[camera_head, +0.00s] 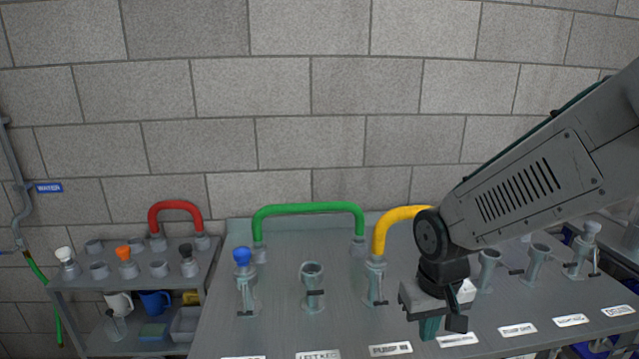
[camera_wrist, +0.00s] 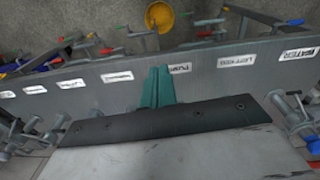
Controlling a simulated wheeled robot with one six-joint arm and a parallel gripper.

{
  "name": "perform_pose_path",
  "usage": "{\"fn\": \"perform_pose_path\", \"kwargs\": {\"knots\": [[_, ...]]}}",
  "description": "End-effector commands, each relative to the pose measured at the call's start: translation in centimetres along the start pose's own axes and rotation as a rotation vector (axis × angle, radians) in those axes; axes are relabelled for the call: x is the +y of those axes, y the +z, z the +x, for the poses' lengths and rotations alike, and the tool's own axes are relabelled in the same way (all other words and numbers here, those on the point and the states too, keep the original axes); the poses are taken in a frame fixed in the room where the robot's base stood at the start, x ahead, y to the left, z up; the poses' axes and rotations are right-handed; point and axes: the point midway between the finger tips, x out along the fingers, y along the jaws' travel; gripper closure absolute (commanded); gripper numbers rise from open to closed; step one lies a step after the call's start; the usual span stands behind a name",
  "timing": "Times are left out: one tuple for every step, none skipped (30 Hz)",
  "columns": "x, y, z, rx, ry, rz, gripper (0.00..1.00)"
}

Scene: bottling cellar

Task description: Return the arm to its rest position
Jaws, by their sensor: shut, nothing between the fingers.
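My gripper (camera_head: 430,327) is at the right of the head view, pointing down in front of the sloped grey panel (camera_head: 325,240). Its green fingers are shut together with nothing between them. In the wrist view the shut fingers (camera_wrist: 158,88) show in the middle, before the panel's labelled front edge (camera_wrist: 205,62). My arm comes in from the right and hides part of the panel and part of the yellow hose (camera_head: 382,232).
A green hose (camera_head: 308,208) bridges two ports on the panel. A blue-capped port (camera_head: 242,258) and an open port (camera_head: 312,285) stand at left. A side shelf (camera_head: 135,288) holds a red hose (camera_head: 176,205), stoppers and mugs. The wall behind is bare block.

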Motion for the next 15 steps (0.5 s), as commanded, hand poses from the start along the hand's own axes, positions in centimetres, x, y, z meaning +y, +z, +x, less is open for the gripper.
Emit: {"fn": "perform_pose_path", "kwargs": {"knots": [[0.5, 1.3, -1.3, -0.018, 0.0, 0.001, 1.0], [0.8, 2.1, -1.9, -0.031, 0.0, 0.003, 1.0], [1.1, 3.2, -2.9, -0.047, -0.001, 0.006, 1.0], [1.4, 4.1, -3.6, -0.058, -0.003, 0.007, 1.0], [1.6, 5.0, -4.3, -0.067, -0.004, 0.01, 1.0], [2.0, 6.2, -5.3, -0.077, -0.007, 0.015, 1.0], [2.3, 7.1, -6.1, -0.083, -0.01, 0.019, 1.0], [2.5, 8.1, -6.9, -0.088, -0.012, 0.023, 1.0], [2.9, 9.4, -7.9, -0.091, -0.016, 0.031, 1.0], [3.1, 10.4, -8.6, -0.091, -0.02, 0.037, 1.0], [3.2, 11.3, -9.3, -0.09, -0.023, 0.043, 1.0], [3.5, 12.4, -10.1, -0.084, -0.027, 0.053, 1.0], [3.6, 13.2, -10.6, -0.078, -0.029, 0.06, 1.0], [3.7, 13.8, -11.1, -0.068, -0.031, 0.068, 1.0], [3.9, 14.5, -11.7, -0.054, -0.033, 0.079, 1.0]]}}
